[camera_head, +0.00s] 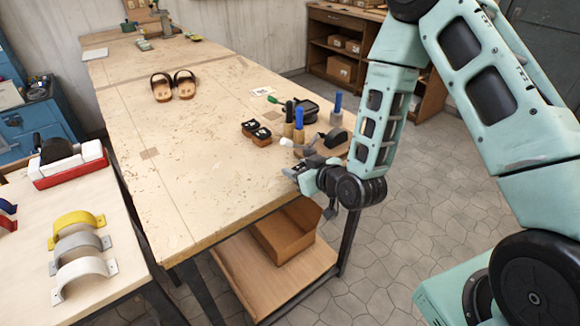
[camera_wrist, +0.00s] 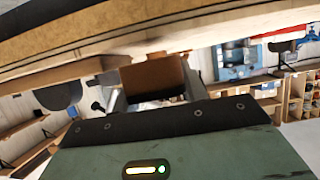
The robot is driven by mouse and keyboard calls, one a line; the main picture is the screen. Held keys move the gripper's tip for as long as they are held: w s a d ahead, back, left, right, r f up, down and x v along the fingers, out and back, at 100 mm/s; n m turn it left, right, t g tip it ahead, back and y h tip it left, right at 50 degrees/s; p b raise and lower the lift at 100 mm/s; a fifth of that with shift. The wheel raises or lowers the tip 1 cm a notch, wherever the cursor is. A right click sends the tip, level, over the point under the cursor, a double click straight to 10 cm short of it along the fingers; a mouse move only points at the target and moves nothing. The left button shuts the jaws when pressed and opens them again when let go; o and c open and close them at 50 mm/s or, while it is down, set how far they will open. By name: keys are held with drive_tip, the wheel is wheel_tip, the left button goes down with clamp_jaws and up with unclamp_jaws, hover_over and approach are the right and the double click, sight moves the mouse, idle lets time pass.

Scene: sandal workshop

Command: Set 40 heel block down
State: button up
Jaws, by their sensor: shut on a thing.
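My gripper (camera_head: 296,175) is at the right front edge of the long wooden table (camera_head: 205,150). In the wrist view a brown block with a dark lower face (camera_wrist: 155,76) sits between the fingers, and my gripper is shut on it. I cannot read a number on it, and in the head view I cannot make the block out. Two small brown blocks with dark, white-marked tops, one (camera_head: 249,127) and the other (camera_head: 262,137), stand on the table, up and left of my gripper. Their marks are too small to read.
Blue-handled tools (camera_head: 299,118), a black tool (camera_head: 306,109) and a white-headed tool (camera_head: 286,142) crowd the table just beyond my gripper. A pair of sandals (camera_head: 174,85) lies farther back. The table's middle and left are clear. An open box (camera_head: 284,232) is on the shelf below.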

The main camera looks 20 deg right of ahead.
sight(296, 168)
drive_tip(key=w, duration=0.2)
drive_tip(key=w+a+p, duration=0.1)
drive_tip(key=shift+w+a+f+p, duration=0.1)
drive_tip(key=shift+w+f+p, duration=0.05)
drive_tip(key=shift+w+p, duration=0.2)
drive_tip(key=shift+f, duration=0.6)
drive_tip(key=shift+f, duration=0.1)
drive_tip(key=o, duration=1)
